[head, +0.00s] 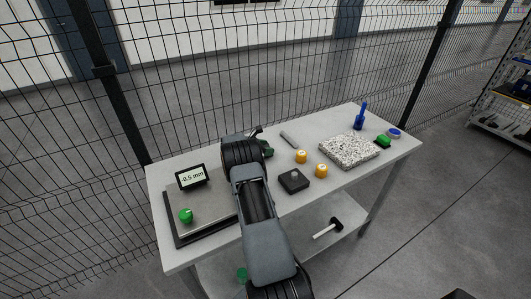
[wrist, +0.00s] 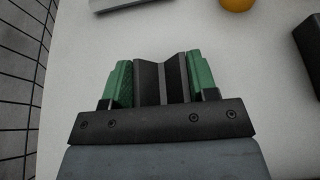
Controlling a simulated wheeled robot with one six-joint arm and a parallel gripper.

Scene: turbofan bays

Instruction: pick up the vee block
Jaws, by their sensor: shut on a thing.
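The vee block (wrist: 149,84) is dark grey with a V-shaped notch, seen close up in the wrist view. My gripper (wrist: 160,74) has green fingers, one on each side of the block, and is shut on it. The pale table top shows beyond the block; I cannot tell whether the block still touches it. In the head view my arm hides most of the gripper and block, at the back of the table; a bit of green finger (head: 267,149) shows there.
A plate with a display (head: 191,177) and green knob stands left of my arm. To its right are a grey bar (head: 289,139), two orange-yellow pieces (head: 301,156), a dark block (head: 294,181), a speckled slab (head: 348,151) and a blue bottle (head: 360,117). Mesh fence (head: 200,80) runs behind.

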